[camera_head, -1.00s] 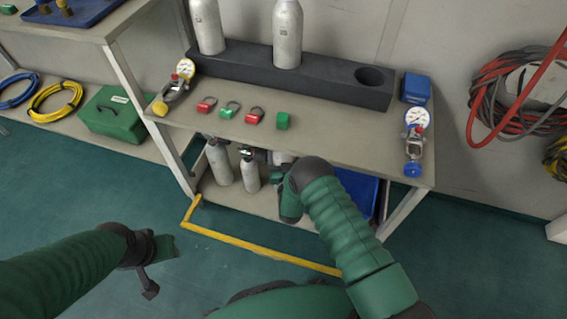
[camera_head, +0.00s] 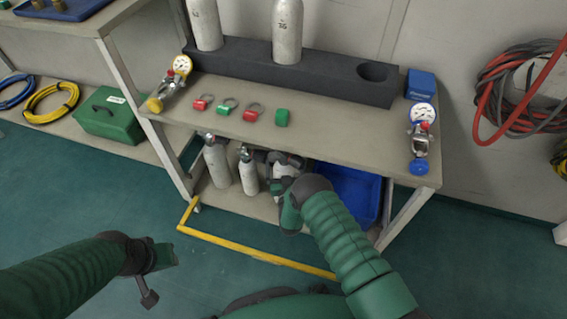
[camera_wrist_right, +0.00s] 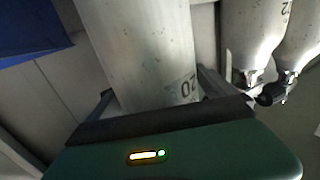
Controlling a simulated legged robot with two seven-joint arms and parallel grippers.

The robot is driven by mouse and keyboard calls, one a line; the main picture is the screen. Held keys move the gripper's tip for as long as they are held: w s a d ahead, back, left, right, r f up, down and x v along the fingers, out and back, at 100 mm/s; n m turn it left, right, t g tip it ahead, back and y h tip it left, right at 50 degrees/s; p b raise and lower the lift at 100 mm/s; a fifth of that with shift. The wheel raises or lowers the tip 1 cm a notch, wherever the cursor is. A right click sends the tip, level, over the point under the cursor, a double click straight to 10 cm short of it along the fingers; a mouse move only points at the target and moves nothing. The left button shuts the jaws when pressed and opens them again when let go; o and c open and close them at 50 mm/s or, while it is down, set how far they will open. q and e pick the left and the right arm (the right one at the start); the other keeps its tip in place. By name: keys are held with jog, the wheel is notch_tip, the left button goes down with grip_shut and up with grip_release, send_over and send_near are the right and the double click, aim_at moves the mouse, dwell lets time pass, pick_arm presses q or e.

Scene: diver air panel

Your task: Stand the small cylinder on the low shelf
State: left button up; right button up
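The small grey cylinder (camera_head: 287,170) is between the fingers of my right gripper (camera_head: 284,184), in the low shelf's opening below the bench top. In the right wrist view the cylinder (camera_wrist_right: 145,50) fills the middle, with a dark finger of the gripper (camera_wrist_right: 160,100) against each side. It looks roughly upright; its base is out of that view, so I cannot tell whether it touches the low shelf (camera_head: 235,200). My left gripper (camera_head: 163,255) is off the shelf over the floor at lower left, with nothing visible in it; its fingers are unclear.
Two other small cylinders (camera_head: 217,165) (camera_head: 248,173) stand on the low shelf left of the held one. A blue bin (camera_head: 345,192) is to its right. A yellow bar (camera_head: 255,252) runs in front. The bench top (camera_head: 330,125) is close above.

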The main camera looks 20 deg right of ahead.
jog(key=shift+s, duration=0.1)
jog(key=s+a+p, duration=0.2)
jog(key=s+p, duration=0.3)
jog(key=s, duration=0.6)
jog(key=shift+s+a+p, duration=0.2)
jog(key=shift+s+p, duration=0.1)
jog(key=shift+p, duration=0.1)
